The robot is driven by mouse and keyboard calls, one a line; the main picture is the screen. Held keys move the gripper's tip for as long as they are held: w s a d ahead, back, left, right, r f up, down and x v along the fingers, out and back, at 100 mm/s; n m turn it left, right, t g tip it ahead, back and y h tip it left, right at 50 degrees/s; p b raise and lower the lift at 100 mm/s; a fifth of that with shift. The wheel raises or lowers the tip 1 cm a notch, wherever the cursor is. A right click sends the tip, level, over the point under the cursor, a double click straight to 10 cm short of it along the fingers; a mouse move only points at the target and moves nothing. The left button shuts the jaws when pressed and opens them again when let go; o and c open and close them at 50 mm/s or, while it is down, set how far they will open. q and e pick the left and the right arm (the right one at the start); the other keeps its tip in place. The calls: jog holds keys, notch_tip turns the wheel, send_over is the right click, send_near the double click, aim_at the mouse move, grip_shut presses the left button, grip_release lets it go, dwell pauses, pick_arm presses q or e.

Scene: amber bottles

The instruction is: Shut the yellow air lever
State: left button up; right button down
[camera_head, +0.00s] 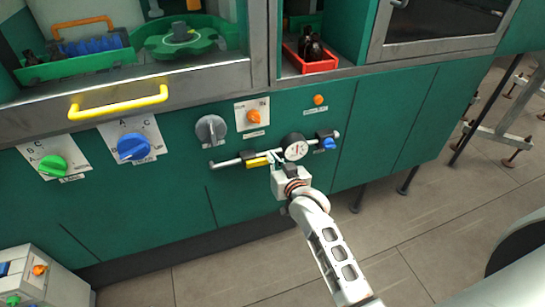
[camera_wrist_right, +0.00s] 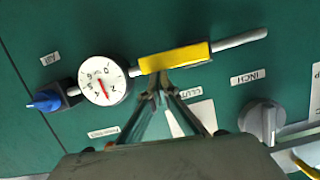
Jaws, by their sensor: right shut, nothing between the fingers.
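The yellow air lever (camera_head: 258,162) sits on a thin metal pipe on the green machine front, left of a round white gauge (camera_head: 295,147). In the right wrist view the lever (camera_wrist_right: 175,58) is a yellow bar lying nearly in line with the pipe. My right gripper (camera_wrist_right: 160,91) is shut and empty, its fingertips at the lever's lower edge in that view; I cannot tell whether they touch it. In the head view my right gripper (camera_head: 274,158) is at the lever's right end, partly covering the pipe. My left gripper is not in view.
A blue knob (camera_head: 328,143) is at the pipe's right end. A grey rotary knob (camera_head: 211,129) and an orange knob (camera_head: 254,117) are above the pipe. A yellow handle (camera_head: 118,102) juts out further left. A red tray with dark bottles (camera_head: 318,66) is above.

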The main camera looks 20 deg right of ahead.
pick_arm(q)
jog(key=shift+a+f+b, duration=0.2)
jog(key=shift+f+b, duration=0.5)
jog(key=shift+b, duration=0.3)
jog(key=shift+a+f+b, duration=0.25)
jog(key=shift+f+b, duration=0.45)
jog(key=shift+b, duration=0.25)
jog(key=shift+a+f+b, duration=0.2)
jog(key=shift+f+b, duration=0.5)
jog(key=shift+b, duration=0.3)
pick_arm(e)
jog(key=a+f+m+t+y, duration=0.2)
jog(key=f+m, duration=0.7)
jog(key=m, duration=0.5)
jog(key=shift+a+f+m+y, duration=0.2)
jog(key=shift+a+m+y, duration=0.2)
jog(key=shift+a+y, duration=0.55)
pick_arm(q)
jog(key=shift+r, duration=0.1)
pick_arm(e)
jog(key=shift+d+r, duration=0.1)
jog(key=shift+d, duration=0.05)
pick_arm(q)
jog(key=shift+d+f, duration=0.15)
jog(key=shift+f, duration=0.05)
pick_arm(e)
jog(key=shift+d, duration=0.1)
